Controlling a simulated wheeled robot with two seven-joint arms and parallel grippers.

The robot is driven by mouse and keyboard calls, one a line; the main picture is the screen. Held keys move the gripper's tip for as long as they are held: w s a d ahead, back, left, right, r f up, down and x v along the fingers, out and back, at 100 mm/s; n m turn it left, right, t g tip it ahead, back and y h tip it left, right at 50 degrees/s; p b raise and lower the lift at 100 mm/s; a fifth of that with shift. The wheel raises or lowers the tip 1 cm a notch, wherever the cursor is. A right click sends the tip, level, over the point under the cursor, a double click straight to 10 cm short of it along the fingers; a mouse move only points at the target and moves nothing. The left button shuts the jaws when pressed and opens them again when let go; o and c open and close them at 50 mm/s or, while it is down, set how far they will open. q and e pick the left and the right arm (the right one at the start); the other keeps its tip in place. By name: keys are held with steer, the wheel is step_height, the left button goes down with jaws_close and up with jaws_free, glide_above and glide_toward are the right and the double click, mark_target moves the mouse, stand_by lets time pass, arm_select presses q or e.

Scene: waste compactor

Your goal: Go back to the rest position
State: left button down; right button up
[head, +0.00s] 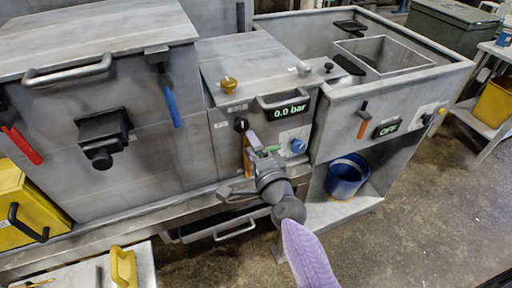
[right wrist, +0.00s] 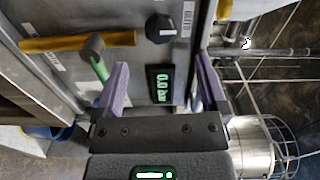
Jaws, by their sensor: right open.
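My right gripper (head: 258,152) is in front of the middle machine's panel (head: 222,150) in the head view. In the right wrist view, the two purple fingers of the gripper (right wrist: 164,82) stand wide apart with nothing held between them. The 0.0 bar display (right wrist: 161,85) shows between the fingers, with a black knob (right wrist: 160,29) above it. Whether a finger touches the panel is not clear. My left gripper is in neither view.
A large grey compactor (head: 70,135) with red (head: 25,145) and blue (head: 171,108) handles stands at left. A sink unit (head: 340,108) with an OFF display stands at right, a blue bucket (head: 345,178) beneath it. A yellow box (head: 28,212) is at far left. Floor at lower right is clear.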

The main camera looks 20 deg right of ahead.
steer(key=shift+s, duration=0.9)
steer(key=shift+f, duration=0.15)
